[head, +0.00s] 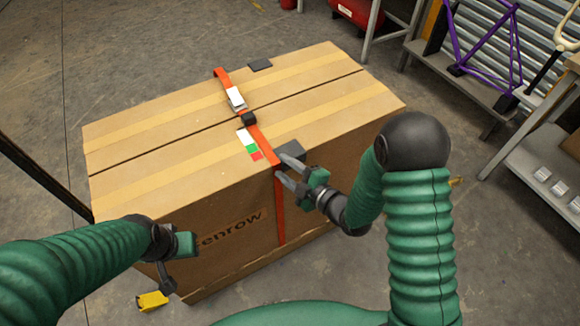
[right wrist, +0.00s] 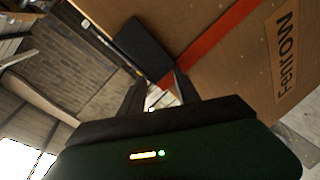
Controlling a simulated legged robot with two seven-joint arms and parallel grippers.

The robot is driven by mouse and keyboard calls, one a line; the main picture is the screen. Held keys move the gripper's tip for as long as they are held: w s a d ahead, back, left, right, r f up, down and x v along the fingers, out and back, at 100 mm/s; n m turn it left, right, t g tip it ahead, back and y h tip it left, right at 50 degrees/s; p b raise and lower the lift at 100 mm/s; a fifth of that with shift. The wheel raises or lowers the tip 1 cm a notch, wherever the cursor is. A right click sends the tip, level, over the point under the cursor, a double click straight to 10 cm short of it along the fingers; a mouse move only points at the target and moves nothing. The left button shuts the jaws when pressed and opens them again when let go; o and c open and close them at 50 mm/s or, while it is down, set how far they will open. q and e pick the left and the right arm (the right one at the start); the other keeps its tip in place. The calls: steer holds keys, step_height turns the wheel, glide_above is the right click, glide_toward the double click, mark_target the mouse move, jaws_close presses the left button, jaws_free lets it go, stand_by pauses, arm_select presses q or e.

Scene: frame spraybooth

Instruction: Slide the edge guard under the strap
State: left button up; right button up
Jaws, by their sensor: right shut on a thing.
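The orange strap (head: 264,142) runs across the top of a large cardboard box (head: 330,110) and down its front side. My right gripper (head: 283,171) is shut on the edge guard; the exact contact is partly hidden. My left gripper (head: 178,262) is at the box's front left, apart from the strap; its fingers are unclear.
Another dark piece (head: 260,65) lies at the box's far top edge, right of the strap. A yellow object (head: 152,301) is on the floor at front left. A rack with a purple frame (head: 487,50) and a metal shelf (head: 530,160) stand at right. The floor left of the box is mostly clear.

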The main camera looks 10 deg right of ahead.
steer(key=shift+s+a+f, duration=0.15)
steer(key=shift+s+f, duration=0.1)
steer(key=shift+f, duration=0.15)
steer(key=o, duration=1.1)
steer(key=shift+w, duration=0.2)
steer(key=shift+w+r, duration=0.1)
